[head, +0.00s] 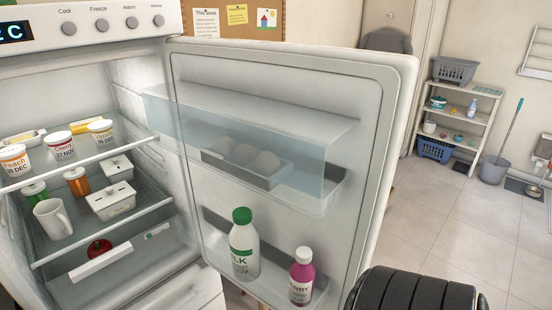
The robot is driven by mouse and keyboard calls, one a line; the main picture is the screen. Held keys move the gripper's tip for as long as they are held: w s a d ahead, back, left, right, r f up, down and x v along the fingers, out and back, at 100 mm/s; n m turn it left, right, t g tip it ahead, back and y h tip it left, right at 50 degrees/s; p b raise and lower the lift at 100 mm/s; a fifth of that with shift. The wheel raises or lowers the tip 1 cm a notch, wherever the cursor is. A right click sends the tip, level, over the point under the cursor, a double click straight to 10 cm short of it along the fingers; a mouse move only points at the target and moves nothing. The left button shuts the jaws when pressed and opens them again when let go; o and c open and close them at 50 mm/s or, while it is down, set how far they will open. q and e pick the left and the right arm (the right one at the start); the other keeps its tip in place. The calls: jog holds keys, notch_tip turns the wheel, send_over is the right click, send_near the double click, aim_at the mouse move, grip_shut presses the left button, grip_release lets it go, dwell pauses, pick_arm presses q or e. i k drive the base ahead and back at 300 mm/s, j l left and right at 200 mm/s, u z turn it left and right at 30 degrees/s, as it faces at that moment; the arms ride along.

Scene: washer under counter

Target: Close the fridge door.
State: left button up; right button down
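The fridge door (384,140) stands wide open in the head view, swung out to the right of the fridge (100,38), with its inner side facing me. Its bins hold a milk bottle (243,250) with a green cap, a magenta bottle (301,278) and several eggs (245,157) behind a clear bluish front. The fridge inside is exposed at left, with cups, small boxes and a white mug (52,219) on glass shelves. The door's outer side and handle are hidden. Neither gripper is in view.
A cork board (233,18) with notes hangs behind the door. At the back right stand a shelf rack (462,122) with baskets and a grey bucket (493,170) with a mop. The tiled floor (450,215) right of the door is largely clear.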

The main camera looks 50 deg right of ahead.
aim_at(354, 105)
jog(key=l, duration=0.5)
jog(key=k+l+u, duration=0.1)
jog(key=l, duration=0.35)
jog(key=k+l, duration=0.1)
jog(key=l, duration=0.4)
jog(key=k+l+u, duration=0.1)
jog(key=l, duration=0.35)
jog(key=k+l, duration=0.1)
jog(key=l, duration=0.4)
jog(key=k+l, duration=0.45)
